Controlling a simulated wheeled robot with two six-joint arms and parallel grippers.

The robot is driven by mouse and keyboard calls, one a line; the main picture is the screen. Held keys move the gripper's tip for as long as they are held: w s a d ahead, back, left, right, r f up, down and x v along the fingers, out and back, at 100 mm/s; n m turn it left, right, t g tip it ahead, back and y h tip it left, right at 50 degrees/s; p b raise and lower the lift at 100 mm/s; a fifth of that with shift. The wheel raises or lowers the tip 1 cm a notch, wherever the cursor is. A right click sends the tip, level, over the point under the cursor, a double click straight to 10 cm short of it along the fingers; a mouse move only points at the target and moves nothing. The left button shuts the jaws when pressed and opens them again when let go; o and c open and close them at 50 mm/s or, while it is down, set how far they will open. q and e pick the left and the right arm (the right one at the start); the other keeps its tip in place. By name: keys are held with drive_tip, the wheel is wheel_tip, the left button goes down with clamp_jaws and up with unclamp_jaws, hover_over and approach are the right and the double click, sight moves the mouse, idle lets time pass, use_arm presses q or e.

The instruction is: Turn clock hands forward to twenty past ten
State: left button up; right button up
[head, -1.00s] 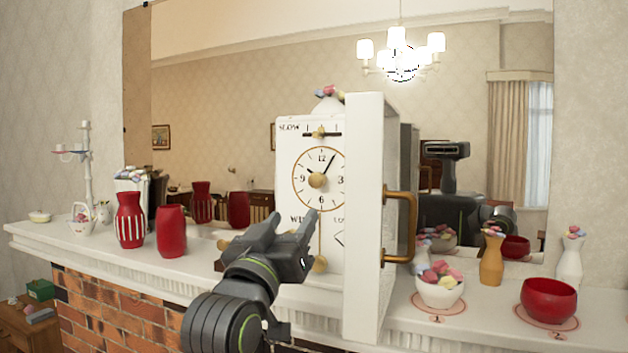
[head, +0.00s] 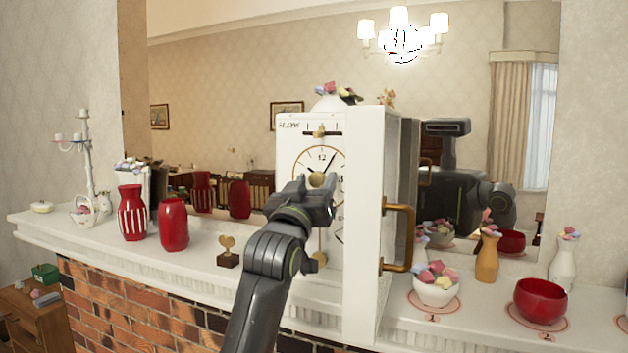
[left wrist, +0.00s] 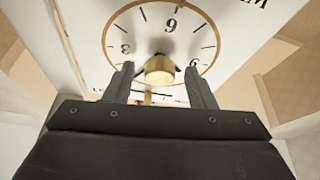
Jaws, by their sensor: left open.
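The white clock (head: 296,245) stands on the mantel, its dial facing me. In the head view one dark hand (head: 331,160) points up right toward 1, and another (head: 306,169) points up left toward about 10. The brass knob (head: 316,180) sits at the dial centre. My left gripper (head: 315,186) is open in front of the dial and covers its lower part. In the left wrist view the fingers of my left gripper (left wrist: 160,80) stand apart, with the brass knob (left wrist: 159,68) between them in the picture. Contact cannot be told. My right gripper is not in view.
A small key-like ornament (head: 227,248) and red vases (head: 173,224) stand left. A bowl of sweets (head: 437,294) and a red bowl (head: 541,302) stand right.

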use_arm(q)
drive_tip(key=c, duration=1)
drive_tip(key=shift+o, duration=0.2)
drive_tip(key=shift+f+m+h+b, duration=0.1)
drive_tip(key=shift+m+h+b, duration=0.3)
drive_tip(key=shift+m+b, duration=0.25)
drive_tip(key=m+h+b, duration=0.1)
drive_tip(key=m, duration=0.1)
drive_tip(key=m+g+h+b, duration=0.1)
drive_tip(key=m, duration=0.1)
drive_tip(key=shift+w+a+m+b, duration=0.1)
drive_tip(key=shift+m+b, duration=0.15)
drive_tip(key=shift+b, duration=0.15)
drive_tip(key=shift+m+g+h+b, duration=0.5)
drive_tip(key=shift+m+b, duration=0.05)
drive_tip(key=shift+m, duration=0.65)
drive_tip(key=o, duration=1)
drive_tip(key=shift+a, duration=0.1)
drive_tip(key=shift+c, duration=0.2)
